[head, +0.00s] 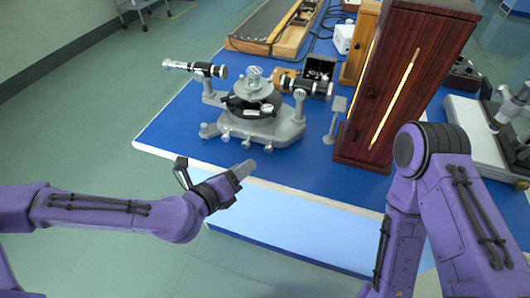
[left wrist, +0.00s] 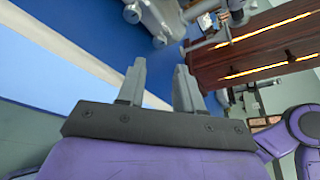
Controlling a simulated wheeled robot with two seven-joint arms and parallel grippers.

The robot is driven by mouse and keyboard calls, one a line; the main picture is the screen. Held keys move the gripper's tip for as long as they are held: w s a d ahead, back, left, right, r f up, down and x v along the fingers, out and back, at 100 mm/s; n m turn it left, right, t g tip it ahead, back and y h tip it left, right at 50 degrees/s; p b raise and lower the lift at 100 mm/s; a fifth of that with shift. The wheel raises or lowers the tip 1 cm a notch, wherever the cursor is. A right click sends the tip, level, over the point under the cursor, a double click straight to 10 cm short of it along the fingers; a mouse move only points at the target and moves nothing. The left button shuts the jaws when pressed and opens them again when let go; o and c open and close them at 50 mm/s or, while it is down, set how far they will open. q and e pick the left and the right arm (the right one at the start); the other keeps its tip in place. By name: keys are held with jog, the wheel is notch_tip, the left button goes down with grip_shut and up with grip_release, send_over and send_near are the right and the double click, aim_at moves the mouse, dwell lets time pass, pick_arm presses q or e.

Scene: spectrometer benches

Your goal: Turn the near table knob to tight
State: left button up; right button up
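The grey spectrometer (head: 282,128) stands on the blue bench top in the head view, with a round dark-rimmed table (head: 250,104) at its middle. Several small grey knobs (head: 247,144) stick out along its near side; I cannot tell which is the near table knob or how tight it is. My left gripper (head: 246,169) is over the bench's front edge, nearer to me than the knobs and apart from them. In the left wrist view its two fingers (left wrist: 160,77) are spread with nothing between them. Part of the spectrometer (left wrist: 155,18) shows beyond them. My right gripper is out of view.
A tall dark wooden cabinet (head: 408,75) with glowing slits stands right of the spectrometer. A small grey stand (head: 335,118) is between them. A telescope tube (head: 195,68) juts out to the left. A wooden-sided case (head: 268,25) lies behind. The bench's front left top is clear.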

aim_at(267, 151)
pick_arm(q)
jog(key=b+x, duration=0.8)
jog(key=x, duration=0.2)
jog(key=shift+w+d+f, duration=0.1)
jog(key=shift+d, duration=0.1)
grip_shut()
